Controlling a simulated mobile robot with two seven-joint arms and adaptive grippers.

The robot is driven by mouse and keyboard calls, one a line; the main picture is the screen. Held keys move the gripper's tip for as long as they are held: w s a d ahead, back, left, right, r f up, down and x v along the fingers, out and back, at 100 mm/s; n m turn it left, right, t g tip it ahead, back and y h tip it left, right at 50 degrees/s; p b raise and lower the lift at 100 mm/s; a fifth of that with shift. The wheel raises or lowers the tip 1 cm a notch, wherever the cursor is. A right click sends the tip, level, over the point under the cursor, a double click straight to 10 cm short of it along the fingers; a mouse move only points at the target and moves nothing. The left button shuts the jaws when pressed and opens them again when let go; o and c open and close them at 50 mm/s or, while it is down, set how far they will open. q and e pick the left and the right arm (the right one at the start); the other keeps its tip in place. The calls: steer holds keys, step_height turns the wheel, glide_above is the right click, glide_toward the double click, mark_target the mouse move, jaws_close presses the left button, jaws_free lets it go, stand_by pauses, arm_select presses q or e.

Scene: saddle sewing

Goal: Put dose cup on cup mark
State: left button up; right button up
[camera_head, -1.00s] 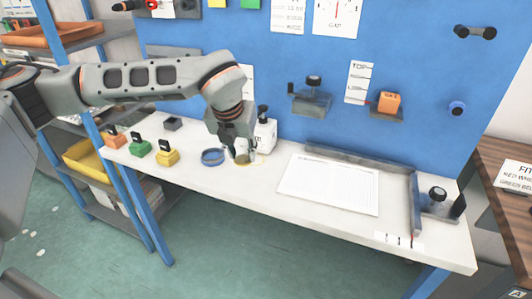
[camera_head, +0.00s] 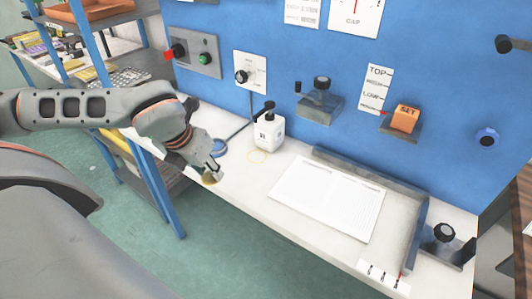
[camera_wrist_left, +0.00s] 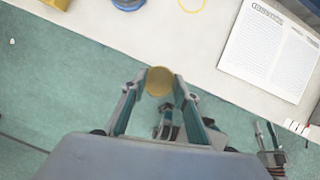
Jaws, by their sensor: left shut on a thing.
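The dose cup (camera_head: 210,178) is a small brass-yellow cup, held between the fingertips of my left gripper (camera_head: 214,171). In the left wrist view the cup (camera_wrist_left: 159,81) sits between the two fingers, over the floor just off the table's front edge. A thin yellow ring on the white table, the cup mark (camera_head: 257,156), is empty, in front of the white bottle. The ring (camera_wrist_left: 192,4) is partly cut off at the top of the left wrist view. The cup is apart from the ring, nearer the front edge.
A blue ring-shaped dish (camera_head: 218,147) lies left of the yellow ring. The white pump bottle (camera_head: 269,133) stands behind it. An open booklet (camera_head: 327,197) and a grey metal rail (camera_head: 370,168) take up the right of the table. Blue shelving (camera_head: 160,190) stands at left.

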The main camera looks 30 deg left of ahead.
arm_select(q)
steer(key=w+b, duration=0.3)
steer(key=p, duration=0.3)
glide_above(258, 155)
steer(key=s, duration=0.2)
steer(key=shift+x, duration=1)
steer(key=shift+s+f, duration=0.2)
steer(key=shift+f, duration=0.45)
step_height(258, 155, down, 3)
steer(key=shift+d+f, duration=0.1)
steer(key=shift+w+f+p, duration=0.2)
steer(key=shift+f+p, duration=0.1)
steer(key=shift+p, duration=0.1)
steer(key=shift+f, duration=0.1)
